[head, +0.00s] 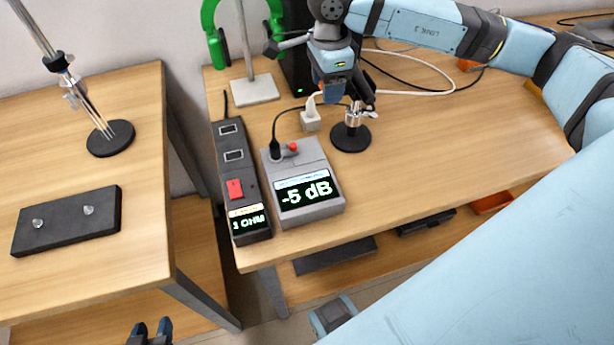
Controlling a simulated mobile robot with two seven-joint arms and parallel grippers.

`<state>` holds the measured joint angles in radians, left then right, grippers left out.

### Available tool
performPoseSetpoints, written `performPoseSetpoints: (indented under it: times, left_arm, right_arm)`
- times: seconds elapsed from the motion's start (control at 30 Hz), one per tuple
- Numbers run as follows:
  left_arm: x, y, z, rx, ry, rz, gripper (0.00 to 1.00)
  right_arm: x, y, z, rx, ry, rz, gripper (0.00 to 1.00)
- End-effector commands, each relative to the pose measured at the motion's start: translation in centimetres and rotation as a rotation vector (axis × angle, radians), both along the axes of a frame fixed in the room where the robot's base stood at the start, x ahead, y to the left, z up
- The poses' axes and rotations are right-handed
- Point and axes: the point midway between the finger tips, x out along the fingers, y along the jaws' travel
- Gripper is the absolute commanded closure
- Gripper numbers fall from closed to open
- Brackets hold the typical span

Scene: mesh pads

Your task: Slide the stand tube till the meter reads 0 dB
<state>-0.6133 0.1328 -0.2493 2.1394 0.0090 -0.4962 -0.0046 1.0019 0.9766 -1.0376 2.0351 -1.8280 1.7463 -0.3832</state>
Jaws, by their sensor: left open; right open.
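The meter (303,190) is a grey box on the right table, and its display reads -5 dB. Behind it stands a short silver stand tube (353,117) on a round black base (350,137). My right gripper (357,103) is open at the top of this tube, and its fingers partly hide it. I cannot tell whether they touch the tube. My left gripper (151,331) is open and empty at the bottom edge, low in front of the left table, far from the tube. Only its fingertips show.
A white plug (310,119) and cables lie near the tube. The left table (150,200) holds a rod stand (110,140) and a black plate (66,220).

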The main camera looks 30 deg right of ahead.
Motion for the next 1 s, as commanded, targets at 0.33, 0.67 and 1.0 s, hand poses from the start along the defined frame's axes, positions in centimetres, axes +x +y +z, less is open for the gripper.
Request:
performPoseSetpoints:
  times: [0.33, 0.67, 1.0]
  left_arm:
    - [-0.1, -0.1, -0.1, -0.001, 0.003, -0.001, 0.57]
    - [-0.1, -0.1, 0.0, -0.001, 0.004, -0.001, 0.57]
    - [-0.1, -0.1, 0.5, -0.001, 0.004, -0.001, 0.57]
  right_arm:
    - [0.0, 0.0, 0.0, 0.000, 0.000, 0.000, 0.88]
    - [0.0, 0.0, 0.5, 0.001, -0.001, -0.001, 0.91]
    - [0.1, 0.0, 1.6, 0.001, -0.002, -0.001, 0.92]
